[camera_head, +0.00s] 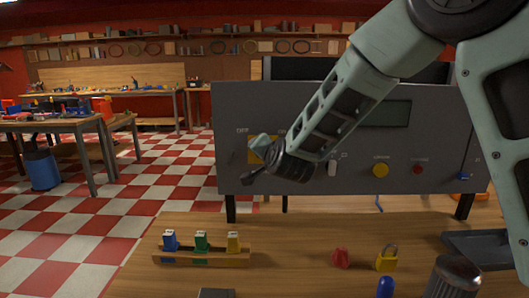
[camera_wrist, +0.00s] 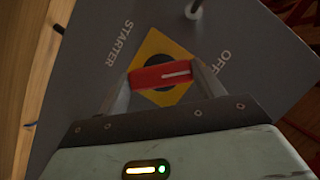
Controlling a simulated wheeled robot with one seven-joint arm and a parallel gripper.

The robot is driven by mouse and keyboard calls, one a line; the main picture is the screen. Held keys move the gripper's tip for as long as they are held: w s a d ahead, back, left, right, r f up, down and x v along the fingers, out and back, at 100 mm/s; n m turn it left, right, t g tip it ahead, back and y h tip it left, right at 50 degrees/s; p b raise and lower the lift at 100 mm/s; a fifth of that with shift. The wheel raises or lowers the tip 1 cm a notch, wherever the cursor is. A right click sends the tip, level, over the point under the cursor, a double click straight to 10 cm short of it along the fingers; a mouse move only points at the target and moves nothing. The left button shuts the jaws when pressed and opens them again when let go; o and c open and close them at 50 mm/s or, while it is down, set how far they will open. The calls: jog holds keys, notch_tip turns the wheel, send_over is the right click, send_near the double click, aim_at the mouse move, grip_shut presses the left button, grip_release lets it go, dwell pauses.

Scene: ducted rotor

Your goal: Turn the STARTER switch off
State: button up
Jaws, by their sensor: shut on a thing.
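The STARTER switch has a red handle (camera_wrist: 160,76) with a white line on its right part, in the wrist view. It sits before a dark round hub on a yellow diamond-shaped plate (camera_wrist: 160,45). The word STARTER is printed left of the plate and OFF to its right. My gripper (camera_wrist: 163,82) has a finger at each end of the handle and is shut on it. In the head view my gripper (camera_head: 262,158) is at the left part of the grey panel (camera_head: 235,100), covering most of the switch; the handle is hidden there.
The panel also bears a display (camera_head: 388,114), a yellow button (camera_head: 380,170), a red button (camera_head: 417,169) and a blue part (camera_head: 464,176). Below, the wooden table (camera_head: 290,232) carries a block rack (camera_head: 201,257), a red piece (camera_head: 341,258) and a yellow padlock (camera_head: 387,259).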

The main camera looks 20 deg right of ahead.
dwell(0.3)
jog(key=o, duration=1)
jog(key=shift+c, duration=0.2)
jog(key=b+v, duration=0.1)
jog(key=v, duration=1.6)
jog(key=shift+s+b, duration=0.25)
jog(key=shift+b, duration=0.05)
